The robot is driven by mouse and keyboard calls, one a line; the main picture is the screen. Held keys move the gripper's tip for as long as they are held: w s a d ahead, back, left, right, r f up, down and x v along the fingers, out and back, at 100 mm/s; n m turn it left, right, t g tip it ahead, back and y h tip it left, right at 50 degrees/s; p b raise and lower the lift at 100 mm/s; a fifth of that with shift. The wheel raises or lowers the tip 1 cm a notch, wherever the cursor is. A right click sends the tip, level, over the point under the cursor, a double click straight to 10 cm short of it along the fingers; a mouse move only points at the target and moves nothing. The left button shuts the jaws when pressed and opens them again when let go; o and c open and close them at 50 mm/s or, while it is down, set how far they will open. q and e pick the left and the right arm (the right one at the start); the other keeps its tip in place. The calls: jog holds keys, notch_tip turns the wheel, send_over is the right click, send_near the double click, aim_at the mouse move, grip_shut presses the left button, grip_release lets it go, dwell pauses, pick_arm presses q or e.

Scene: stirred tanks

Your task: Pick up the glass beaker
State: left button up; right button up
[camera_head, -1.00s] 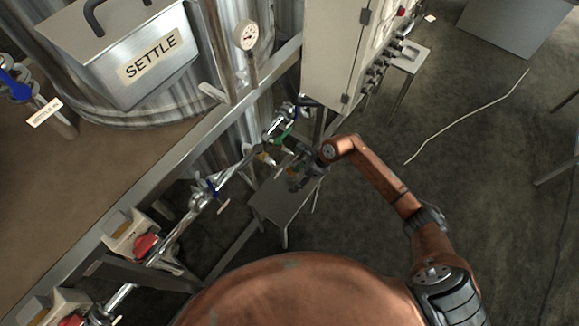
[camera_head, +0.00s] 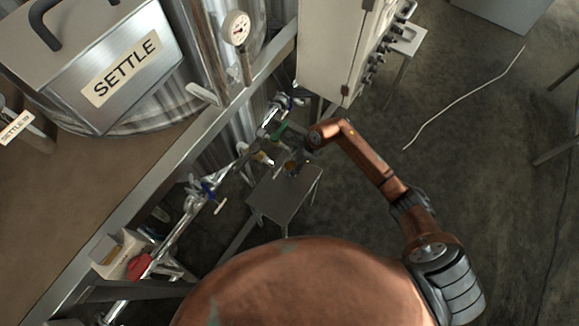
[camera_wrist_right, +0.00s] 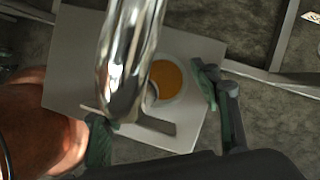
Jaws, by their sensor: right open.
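The glass beaker (camera_wrist_right: 168,80) holds amber liquid and stands on a small grey stool (camera_wrist_right: 75,75) in the right wrist view. In the wrist view my right gripper (camera_wrist_right: 155,112) is open, with green-padded fingers spread at the left and right. The beaker lies between the finger directions, nearer the right finger; I see no grip on it. A shiny metal pipe hides its left side. My left gripper is not in view.
A pipe run with blue- and green-handled valves (camera_head: 205,190) passes left of the stool. A cabinet (camera_head: 335,45) stands behind it. A steel tank with a SETTLE box (camera_head: 95,60) is at the upper left. Open floor (camera_head: 400,190) lies to the right.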

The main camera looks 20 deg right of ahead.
aim_at(290, 167)
jog(key=shift+b+x, duration=0.35)
jog(key=shift+x, duration=1)
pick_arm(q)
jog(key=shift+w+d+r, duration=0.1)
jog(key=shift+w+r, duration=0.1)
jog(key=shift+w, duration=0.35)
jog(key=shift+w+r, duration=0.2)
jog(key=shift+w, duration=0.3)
pick_arm(e)
jog(key=shift+d, duration=0.1)
jog(key=shift+c, duration=0.2)
jog(key=c, duration=1.4)
jog(key=shift+r, duration=0.15)
